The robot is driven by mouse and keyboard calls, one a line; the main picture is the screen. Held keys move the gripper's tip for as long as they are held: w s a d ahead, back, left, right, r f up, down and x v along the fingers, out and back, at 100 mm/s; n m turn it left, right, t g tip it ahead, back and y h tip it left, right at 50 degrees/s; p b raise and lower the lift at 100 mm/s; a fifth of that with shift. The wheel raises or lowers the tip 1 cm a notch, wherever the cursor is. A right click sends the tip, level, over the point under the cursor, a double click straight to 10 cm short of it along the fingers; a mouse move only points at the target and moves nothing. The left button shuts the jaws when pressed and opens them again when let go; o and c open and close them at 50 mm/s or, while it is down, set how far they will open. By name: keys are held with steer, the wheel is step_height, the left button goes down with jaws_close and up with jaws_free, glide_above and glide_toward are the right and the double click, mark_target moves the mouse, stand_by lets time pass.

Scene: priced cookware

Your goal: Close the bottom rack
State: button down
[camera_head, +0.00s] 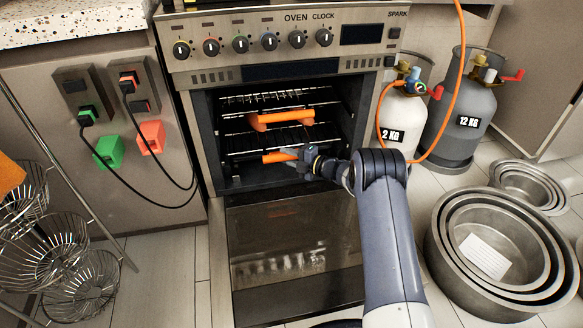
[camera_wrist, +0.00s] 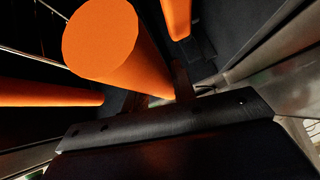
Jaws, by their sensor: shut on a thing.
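The oven (camera_head: 205,150) stands open, with its door (camera_head: 295,245) folded down in front. Inside are wire racks. The bottom rack (camera_head: 240,153) has an orange bar handle (camera_head: 275,158) and sits low in the cavity. My gripper (camera_head: 298,156) reaches in from the right and is shut on this handle near its right part. In the wrist view, a thick orange cylinder (camera_wrist: 105,45) runs down between the fingers of my gripper (camera_wrist: 160,92). The fingers partly hide the grasp. How far the bottom rack sticks out is hard to tell.
Another orange handle (camera_head: 282,119) belongs to a rack above. Gas cylinders (camera_head: 402,120) with an orange hose stand right of the oven. Nested round pans (camera_head: 440,240) lie on the floor at right. A wire basket stand (camera_head: 70,240) is at left.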

steer(key=shift+w+a, duration=0.2)
steer(key=shift+w, duration=0.5)
steer(key=shift+w+a, duration=0.25)
steer(key=shift+w, duration=0.45)
steer(key=shift+w+a, duration=0.2)
steer(key=shift+w, duration=0.5)
steer(key=c, duration=1.4)
jaws_free()
steer(key=shift+d, duration=0.1)
steer(key=p+v, duration=0.4)
steer(key=v, duration=0.6)
steer(key=shift+s+d, duration=0.3)
steer(key=shift+a, duration=0.1)
steer(key=b+x, duration=0.4)
steer(key=x, duration=0.7)
steer(key=shift+s+d, duration=0.25)
steer(key=shift+s, duration=0.45)
steer(key=shift+s+d, duration=0.25)
steer(key=shift+s, duration=0.45)
steer(key=shift+s+d, duration=0.3)
steer(key=shift+s, duration=0.4)
